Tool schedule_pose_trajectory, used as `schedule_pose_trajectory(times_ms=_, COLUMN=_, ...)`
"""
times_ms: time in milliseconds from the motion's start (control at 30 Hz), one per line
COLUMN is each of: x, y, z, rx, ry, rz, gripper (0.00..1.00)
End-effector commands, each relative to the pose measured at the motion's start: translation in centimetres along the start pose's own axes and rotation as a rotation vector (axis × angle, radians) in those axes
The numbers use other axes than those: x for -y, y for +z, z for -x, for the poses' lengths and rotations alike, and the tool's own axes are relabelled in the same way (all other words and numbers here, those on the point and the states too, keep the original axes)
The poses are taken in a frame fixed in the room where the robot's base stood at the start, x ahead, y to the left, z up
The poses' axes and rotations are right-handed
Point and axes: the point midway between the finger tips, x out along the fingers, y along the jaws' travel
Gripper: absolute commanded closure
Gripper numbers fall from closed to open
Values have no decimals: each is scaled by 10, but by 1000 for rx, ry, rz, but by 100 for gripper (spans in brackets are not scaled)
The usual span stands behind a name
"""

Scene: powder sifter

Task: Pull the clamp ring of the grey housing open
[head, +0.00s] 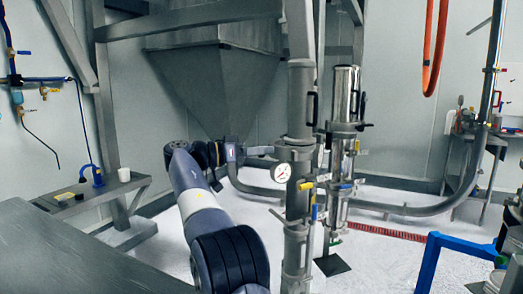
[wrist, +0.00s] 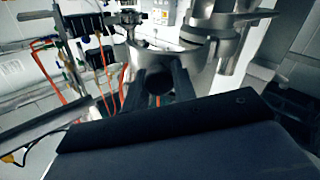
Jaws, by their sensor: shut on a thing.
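The grey housing (wrist: 155,62) fills the upper middle of the wrist view, with a rounded metal rim that looks like its clamp ring. My gripper (wrist: 160,88) has its two dark fingers against the front of this housing. It is shut on a dark part there, which looks like the clamp ring's handle; the fingers hide most of it. In the head view my gripper (head: 212,153) is at the far end of my arm, below the grey hopper, beside a small grey body. My wrist hides the contact there. I cannot tell how far the ring is open.
A grey pipe with a gauge (head: 281,172) stands right of my arm, with a shiny steel cylinder (head: 345,105) behind it. A hopper (head: 215,80) hangs above. A bench (head: 100,187) with a white cup (head: 124,174) is left. A blue frame (head: 432,260) stands at right.

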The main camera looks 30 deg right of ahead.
Motion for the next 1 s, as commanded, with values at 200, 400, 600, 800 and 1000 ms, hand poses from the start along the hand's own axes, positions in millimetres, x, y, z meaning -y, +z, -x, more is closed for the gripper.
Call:
schedule_pose_trajectory(times_ms=200, x=3, y=6, z=1, rx=8, ry=1, rz=11, gripper=73)
schedule_pose_trajectory(times_ms=400, x=2, y=4, z=1, rx=5, ry=0, rz=6, gripper=56)
schedule_pose_trajectory(times_ms=600, x=1, y=2, z=0, rx=3, ry=0, rz=3, gripper=52)
schedule_pose_trajectory(times_ms=800, x=1, y=0, z=9, rx=1, ry=-2, rz=3, gripper=52)
schedule_pose_trajectory(times_ms=1000, x=1, y=0, z=46, rx=1, ry=-4, rz=4, gripper=52)
